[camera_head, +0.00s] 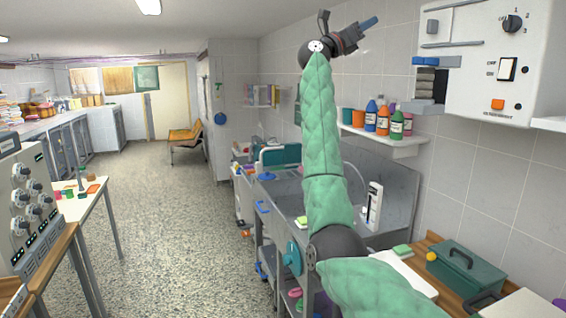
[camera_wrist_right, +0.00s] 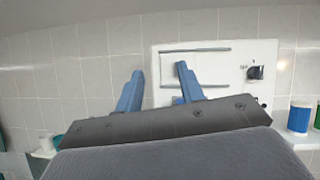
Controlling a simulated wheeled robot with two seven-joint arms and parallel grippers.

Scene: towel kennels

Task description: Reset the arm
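My right arm, in a green padded sleeve, is raised high in the middle of the head view. Its gripper (camera_head: 362,30) is up near the top, in front of the tiled wall and left of the white control box. In the right wrist view the two blue fingers of the right gripper (camera_wrist_right: 156,88) stand apart with nothing between them. Behind them are wall tiles and the white box (camera_wrist_right: 225,62) with its dark knob. My left gripper does not show.
A shelf (camera_head: 385,138) with several bottles is on the right wall below the white control box (camera_head: 490,60). A steel sink unit (camera_head: 385,205) stands below it. A green toolbox (camera_head: 465,265) sits at lower right. The speckled floor (camera_head: 165,230) at left is clear.

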